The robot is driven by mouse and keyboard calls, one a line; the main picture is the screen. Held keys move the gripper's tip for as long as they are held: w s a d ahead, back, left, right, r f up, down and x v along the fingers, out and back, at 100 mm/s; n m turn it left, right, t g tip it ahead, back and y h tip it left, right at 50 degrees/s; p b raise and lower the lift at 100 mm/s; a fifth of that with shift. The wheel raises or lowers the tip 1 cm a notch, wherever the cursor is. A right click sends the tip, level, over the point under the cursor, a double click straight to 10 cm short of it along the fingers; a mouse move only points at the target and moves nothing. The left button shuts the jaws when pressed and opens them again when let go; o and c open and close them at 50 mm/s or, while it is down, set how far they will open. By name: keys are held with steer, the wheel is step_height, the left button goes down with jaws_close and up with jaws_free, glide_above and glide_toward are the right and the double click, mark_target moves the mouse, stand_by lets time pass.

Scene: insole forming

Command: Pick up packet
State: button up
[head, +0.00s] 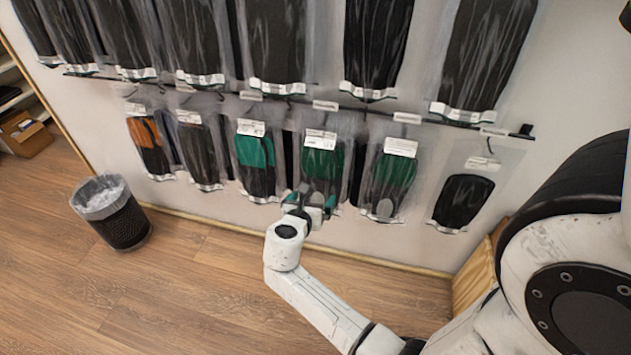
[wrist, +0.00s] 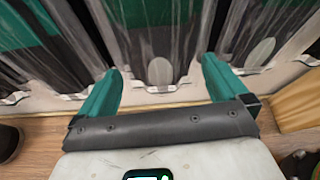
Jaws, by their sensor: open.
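Clear packets with insoles hang in a row on the lower wall rail. A green and black packet (head: 322,160) hangs just behind my gripper (head: 312,203), which hides its lower end in the head view. Similar green packets hang to its left (head: 256,160) and right (head: 393,170). In the wrist view my gripper (wrist: 160,68) is open, its two green fingers apart. The bottom of a clear packet (wrist: 156,45) with a grey oval shows between and beyond the fingertips. I cannot tell whether they touch it.
An orange and black packet (head: 150,140) and a dark packet (head: 200,150) hang further left, a small black one (head: 462,200) at right. More dark packets (head: 290,40) hang above. A black bin (head: 120,220) stands on the open wood floor. A wooden box (head: 472,272) is at right.

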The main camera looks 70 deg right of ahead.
mark_target(319, 188)
steer(key=b+x, duration=0.2)
steer(key=x, duration=0.4)
steer(key=shift+f+b, duration=0.15)
steer(key=shift+b, duration=0.25)
steer(key=shift+w+d, duration=0.1)
steer(key=shift+d, duration=0.2)
steer(key=shift+c, duration=0.4)
steer(key=c, duration=0.8)
steer(key=shift+c, duration=0.2)
